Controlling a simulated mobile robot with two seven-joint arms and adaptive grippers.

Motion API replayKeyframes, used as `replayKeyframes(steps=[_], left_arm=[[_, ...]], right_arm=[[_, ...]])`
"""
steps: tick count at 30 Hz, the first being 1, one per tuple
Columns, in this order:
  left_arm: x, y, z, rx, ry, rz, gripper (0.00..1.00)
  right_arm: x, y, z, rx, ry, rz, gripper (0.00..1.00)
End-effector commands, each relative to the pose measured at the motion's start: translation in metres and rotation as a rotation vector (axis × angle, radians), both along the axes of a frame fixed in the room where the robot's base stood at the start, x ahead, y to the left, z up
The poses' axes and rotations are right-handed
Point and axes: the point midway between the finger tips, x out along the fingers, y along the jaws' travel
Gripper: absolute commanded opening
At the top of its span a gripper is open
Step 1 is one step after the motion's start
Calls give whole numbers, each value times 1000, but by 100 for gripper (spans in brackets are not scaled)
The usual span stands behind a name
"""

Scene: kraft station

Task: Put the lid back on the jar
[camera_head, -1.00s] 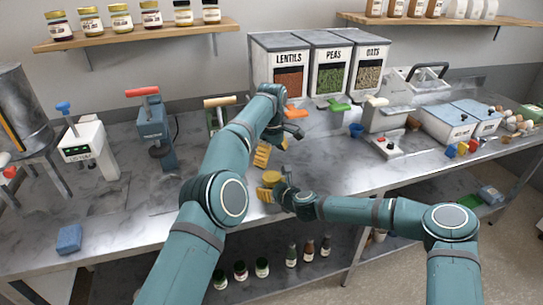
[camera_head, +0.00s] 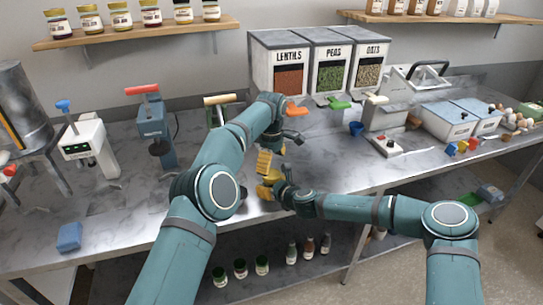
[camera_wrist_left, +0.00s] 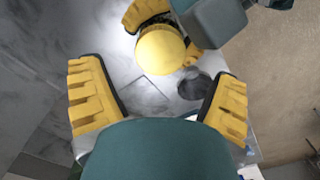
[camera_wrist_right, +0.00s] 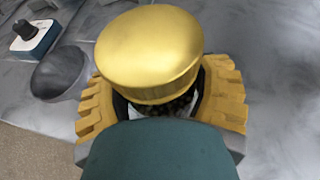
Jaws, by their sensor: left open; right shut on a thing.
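The gold lid (camera_wrist_right: 150,48) sits over the mouth of the jar (camera_wrist_right: 165,108) in the right wrist view. Whether it is seated or turned tight cannot be told. Dark contents show through the glass just below it. My right gripper (camera_head: 268,188) is shut around the jar below the lid, near the front edge of the table. My left gripper (camera_head: 266,161) is open and empty, just behind and above the jar. In the left wrist view the lid (camera_wrist_left: 160,50) shows beyond its spread fingers, apart from them. Most of the jar is hidden.
The table (camera_head: 330,172) is fairly clear around the jar. A dark rounded thing (camera_wrist_right: 60,72) lies near it. Lentils, peas and oats bins (camera_head: 277,48) stand behind.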

Motion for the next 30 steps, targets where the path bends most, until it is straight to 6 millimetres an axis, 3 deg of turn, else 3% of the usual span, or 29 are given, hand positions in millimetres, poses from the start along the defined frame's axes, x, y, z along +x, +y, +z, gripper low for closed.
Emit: replayKeyframes(steps=[3,9,21,23,28,30], left_arm=[[-1,0,-20,1,4,0,89],[-1,0,-41,0,4,0,89],[0,0,-46,0,1,0,89],[0,0,-46,0,1,0,74],[0,0,-46,0,1,0,15],[0,0,-46,0,1,-1,14]], right_arm=[[0,0,1,1,-1,0,0],[0,0,1,1,-1,0,0],[0,0,1,1,-1,0,0],[0,0,1,1,-1,0,0],[0,0,1,1,-1,0,0],[0,0,1,1,-1,0,0]])
